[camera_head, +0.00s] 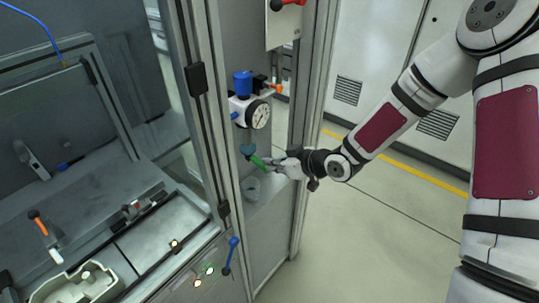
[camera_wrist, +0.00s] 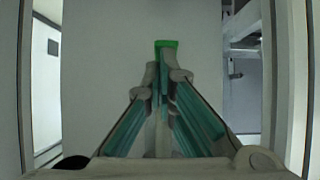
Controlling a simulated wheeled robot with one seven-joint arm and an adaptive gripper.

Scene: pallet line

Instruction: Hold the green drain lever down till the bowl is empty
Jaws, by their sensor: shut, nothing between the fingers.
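The green drain lever (camera_head: 258,162) sticks out below the filter unit inside the frame, slanting down to the right. Its green end (camera_wrist: 166,43) shows just beyond my fingertips in the wrist view. My gripper (camera_head: 272,163) is shut and empty, with its tips at the lever's right end. I cannot tell whether they touch it. The unit has a blue knob (camera_head: 243,83) and a white round gauge (camera_head: 257,114). A small bluish bowl (camera_head: 247,149) seems to hang under it; its liquid level is too small to read. A clear cup (camera_head: 251,188) stands below.
Metal posts (camera_head: 312,120) stand close on both sides of the opening. A glazed machine with a grey bed (camera_head: 85,195) fills the left. A blue handle (camera_head: 232,255) sticks out lower down. The floor (camera_head: 370,240) at right is clear.

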